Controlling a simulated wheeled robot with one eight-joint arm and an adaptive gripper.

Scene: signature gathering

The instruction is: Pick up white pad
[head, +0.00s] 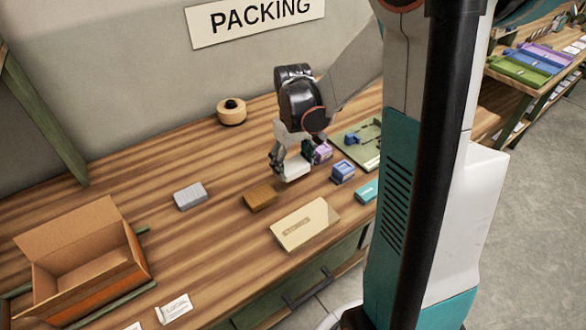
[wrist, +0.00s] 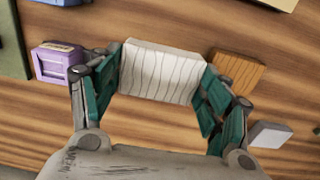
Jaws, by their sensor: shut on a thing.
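The white pad (head: 293,168) is between the fingers of my gripper (head: 290,158) over the packing table. In the wrist view the lined white pad (wrist: 160,72) sits between the two teal fingers of my gripper (wrist: 158,84), one at each end. My gripper is shut on it. I cannot tell exactly how far the pad is above the wood. Part of the pad is hidden by the fingers in the head view.
A brown block (head: 260,198) and a tan box (head: 305,225) lie in front. A purple block (head: 323,152), a blue block (head: 343,171) and a green tray (head: 360,137) are to the right. A grey block (head: 190,195) and an open carton (head: 80,255) are left.

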